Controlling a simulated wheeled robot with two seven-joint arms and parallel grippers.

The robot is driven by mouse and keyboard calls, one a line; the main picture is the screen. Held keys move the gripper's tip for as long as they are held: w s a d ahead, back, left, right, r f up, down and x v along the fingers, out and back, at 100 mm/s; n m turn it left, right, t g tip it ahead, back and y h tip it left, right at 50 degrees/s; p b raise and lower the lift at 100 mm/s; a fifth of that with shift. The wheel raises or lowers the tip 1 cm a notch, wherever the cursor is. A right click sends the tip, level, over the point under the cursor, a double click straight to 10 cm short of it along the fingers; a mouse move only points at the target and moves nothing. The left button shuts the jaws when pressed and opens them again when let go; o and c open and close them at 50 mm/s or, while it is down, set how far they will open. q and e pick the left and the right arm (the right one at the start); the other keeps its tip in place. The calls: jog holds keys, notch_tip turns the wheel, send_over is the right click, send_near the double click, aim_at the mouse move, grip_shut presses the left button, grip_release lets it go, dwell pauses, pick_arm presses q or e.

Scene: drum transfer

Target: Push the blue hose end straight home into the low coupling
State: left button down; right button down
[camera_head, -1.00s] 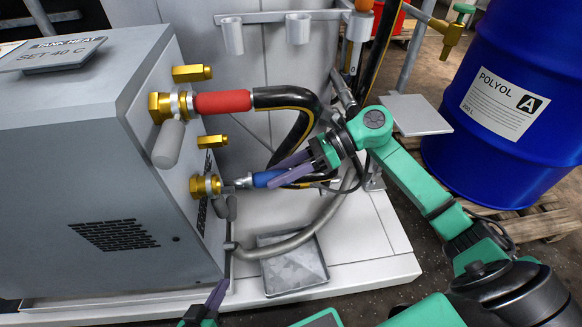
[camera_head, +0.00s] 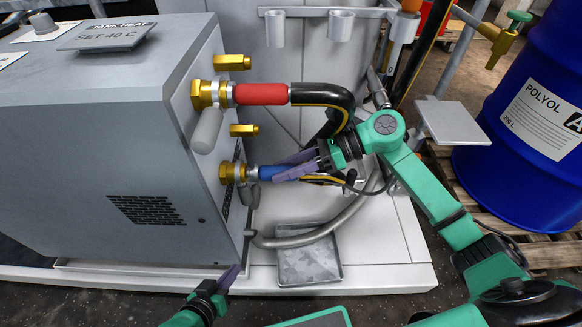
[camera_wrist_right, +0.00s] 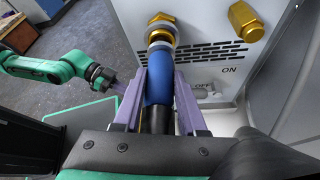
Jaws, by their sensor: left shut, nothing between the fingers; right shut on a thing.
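The blue hose end (camera_head: 277,173) lies level in front of the low brass coupling (camera_head: 228,173) on the grey machine's side. Its silver front meets the coupling, with no clear gap visible; how deep it sits is hidden. My right gripper (camera_head: 290,168) is shut on the blue hose end. In the right wrist view the blue sleeve (camera_wrist_right: 157,88) lies between the purple fingers, in line with the coupling (camera_wrist_right: 160,32). My left gripper (camera_head: 229,278) is shut and empty, low by the machine's front bottom corner.
A red hose end (camera_head: 262,94) sits in the upper brass coupling (camera_head: 205,95), its black hose curving down behind my right gripper. A grey hose (camera_head: 310,235) and metal tray (camera_head: 309,267) lie below. A blue drum (camera_head: 535,120) stands at right.

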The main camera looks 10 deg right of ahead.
jog(key=shift+w+a+r, duration=0.1)
jog(key=shift+w+a, duration=0.15)
jog(key=shift+a, duration=0.75)
jog(key=shift+c, duration=1.9)
grip_release()
pick_arm(q)
jog(key=shift+s+a+r+g+y+p, duration=0.1)
jog(key=shift+a+r+g+y+p, duration=0.1)
jog(key=shift+a+g+p, duration=0.25)
jog(key=shift+s+a+r+g+y+p, duration=0.1)
jog(key=shift+a+r+g+y, duration=0.15)
jog(key=shift+a, duration=0.3)
pick_arm(e)
jog(key=v, duration=1.4)
jog(key=shift+d, duration=0.2)
jog(key=shift+s, duration=0.15)
